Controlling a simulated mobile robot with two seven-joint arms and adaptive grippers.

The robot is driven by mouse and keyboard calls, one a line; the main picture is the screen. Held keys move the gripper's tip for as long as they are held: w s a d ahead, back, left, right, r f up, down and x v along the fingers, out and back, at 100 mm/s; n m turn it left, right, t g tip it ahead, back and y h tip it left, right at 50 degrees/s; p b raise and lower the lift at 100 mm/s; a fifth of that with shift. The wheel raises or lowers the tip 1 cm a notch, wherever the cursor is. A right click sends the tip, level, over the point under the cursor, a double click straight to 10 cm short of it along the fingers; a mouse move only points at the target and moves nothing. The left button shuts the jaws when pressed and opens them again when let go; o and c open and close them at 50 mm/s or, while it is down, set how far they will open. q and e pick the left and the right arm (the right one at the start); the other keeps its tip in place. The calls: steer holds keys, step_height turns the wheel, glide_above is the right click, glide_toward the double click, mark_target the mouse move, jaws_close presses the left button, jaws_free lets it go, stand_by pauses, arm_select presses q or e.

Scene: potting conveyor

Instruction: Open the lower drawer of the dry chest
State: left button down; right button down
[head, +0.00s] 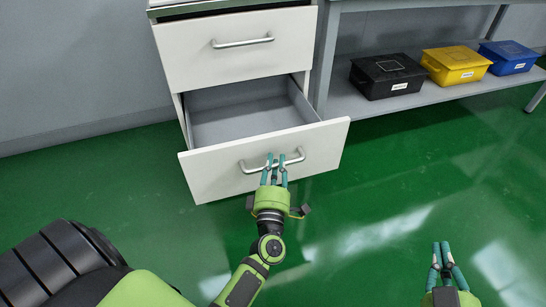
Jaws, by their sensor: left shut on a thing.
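The dry chest (170,45) is a white cabinet with two drawers visible. The upper drawer (185,67) is shut and has a silver bar handle (228,44). The lower drawer (215,176) is pulled well out, and its grey inside looks empty. My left gripper (274,160) is shut on the lower drawer's silver handle (255,167), near the middle of the bar. My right gripper (441,250) is at the bottom right, above the green floor and away from the chest. Its fingers look apart at the tips, with nothing seen between them.
Right of the chest a grey shelf (345,103) carries a black box (387,76), a yellow box (456,64) and a blue box (508,56). The green floor (390,165) in front of the drawer and shelf is clear. A grey wall (70,70) stands to the left.

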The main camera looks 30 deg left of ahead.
arm_select(q)
steer(key=c, duration=1.1)
jaws_free()
steer(key=shift+s+d, duration=0.1)
steer(key=v, duration=1.2)
